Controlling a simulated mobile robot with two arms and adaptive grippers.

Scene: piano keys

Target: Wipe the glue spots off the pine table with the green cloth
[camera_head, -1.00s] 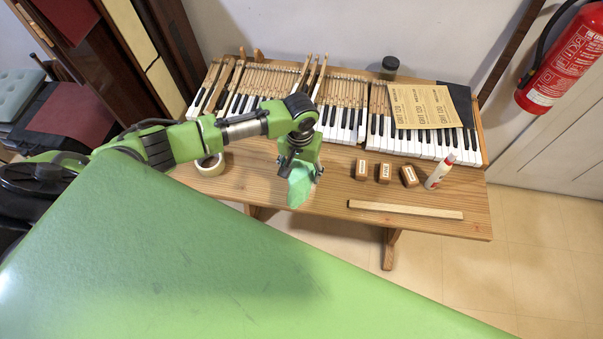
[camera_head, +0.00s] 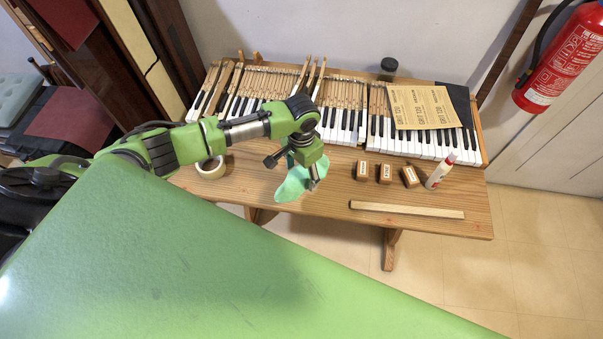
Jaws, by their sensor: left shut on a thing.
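My left gripper (camera_head: 296,172) is shut on the green cloth (camera_head: 293,184), over the front middle of the pine table (camera_head: 335,187). The cloth hangs spread below the fingers and reaches toward the table's front edge. I cannot tell how firmly it touches the wood. No glue spots can be made out at this size; any under the cloth or arm are hidden. My right gripper is not in view.
Piano keys (camera_head: 345,125) line the back of the table, with a sandpaper sheet (camera_head: 421,106) on them. A tape roll (camera_head: 211,168) lies left of the cloth. Small wooden blocks (camera_head: 386,173), a glue bottle (camera_head: 440,171) and a wooden strip (camera_head: 406,210) lie right.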

